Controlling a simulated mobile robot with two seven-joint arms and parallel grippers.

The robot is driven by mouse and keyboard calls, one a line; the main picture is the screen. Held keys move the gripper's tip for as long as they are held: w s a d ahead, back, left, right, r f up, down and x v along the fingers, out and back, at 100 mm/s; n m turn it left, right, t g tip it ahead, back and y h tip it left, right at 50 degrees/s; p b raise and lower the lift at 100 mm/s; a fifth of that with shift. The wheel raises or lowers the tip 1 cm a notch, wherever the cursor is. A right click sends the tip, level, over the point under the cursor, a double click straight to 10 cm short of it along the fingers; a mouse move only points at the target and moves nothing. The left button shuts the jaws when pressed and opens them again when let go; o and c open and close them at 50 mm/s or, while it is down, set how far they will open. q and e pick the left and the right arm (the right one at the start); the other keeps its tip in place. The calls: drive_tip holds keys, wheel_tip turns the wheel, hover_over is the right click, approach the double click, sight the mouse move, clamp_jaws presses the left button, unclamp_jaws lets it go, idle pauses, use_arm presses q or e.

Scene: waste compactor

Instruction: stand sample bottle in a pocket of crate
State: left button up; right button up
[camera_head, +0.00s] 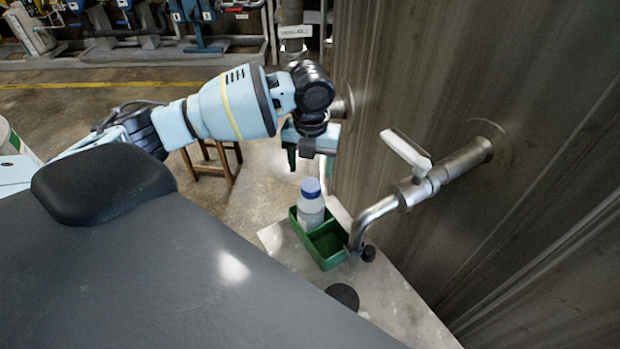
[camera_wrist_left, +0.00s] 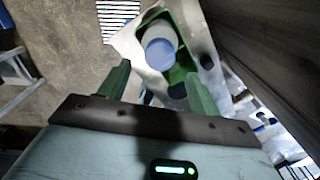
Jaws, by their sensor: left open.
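The sample bottle (camera_head: 310,209), clear-white with a blue cap, stands upright in the far pocket of the green crate (camera_head: 334,261). The crate's near pocket is empty. In the left wrist view the bottle (camera_wrist_left: 160,50) shows from above inside the green crate (camera_wrist_left: 181,20), ahead of my fingers. My left gripper (camera_head: 308,164) is above and beyond the bottle in the head view, apart from it. Its two fingers (camera_wrist_left: 160,86) are spread in the wrist view with nothing between them. My right gripper is not in view.
The crate sits on a pale metal ledge (camera_head: 407,305) beside a tall metal wall (camera_head: 480,70). A tap with a white lever (camera_head: 407,153) sticks out of the wall, its spout close to the crate. A wooden stool (camera_head: 213,160) stands on the floor behind.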

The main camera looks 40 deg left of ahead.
use_arm(q)
wheel_tip(320, 180, up, 5)
drive_tip(key=shift+f, duration=0.1)
